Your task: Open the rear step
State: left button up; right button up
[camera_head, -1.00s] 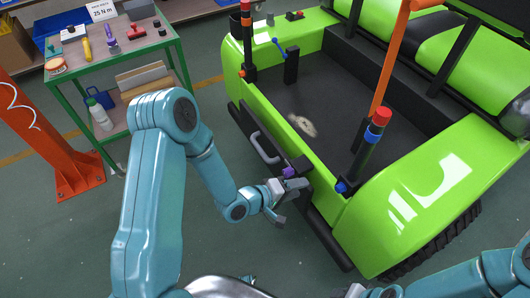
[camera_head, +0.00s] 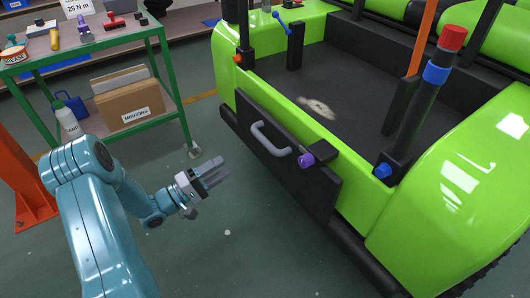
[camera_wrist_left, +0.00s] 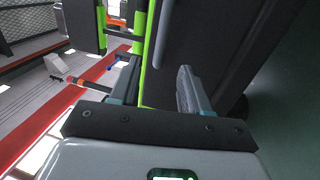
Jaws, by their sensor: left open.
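The rear step is a dark upright panel (camera_head: 300,165) folded against the back of the green cart (camera_head: 258,95). A grey handle (camera_head: 271,138) sits on its outer face. A purple knob (camera_head: 306,160) on a black block is at its upper right edge. My left gripper (camera_head: 221,170) is open and empty, left of the panel and apart from the handle and knob. In the left wrist view its two fingers (camera_wrist_left: 157,75) are spread with nothing between them, and a large dark surface lies beyond on the right. My right gripper is out of view.
A green-framed tool table (camera_head: 155,75) with a cardboard box (camera_head: 130,103) on its lower shelf stands at the left. An orange post (camera_head: 18,185) is at the far left. Open floor (camera_head: 235,235) lies between my left arm and the cart.

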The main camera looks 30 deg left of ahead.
aim_at(261, 141)
pick_arm(q)
jog(key=b+x, duration=0.2)
jog(key=x, duration=0.5)
jog(key=b+x, duration=0.1)
jog(key=x, duration=0.6)
jog(key=shift+w+f+b, duration=0.15)
jog(key=shift+w+b, duration=0.25)
jog(key=shift+w, duration=0.05)
jog(key=shift+w+d, duration=0.25)
jog(key=shift+w, duration=0.25)
grip_shut()
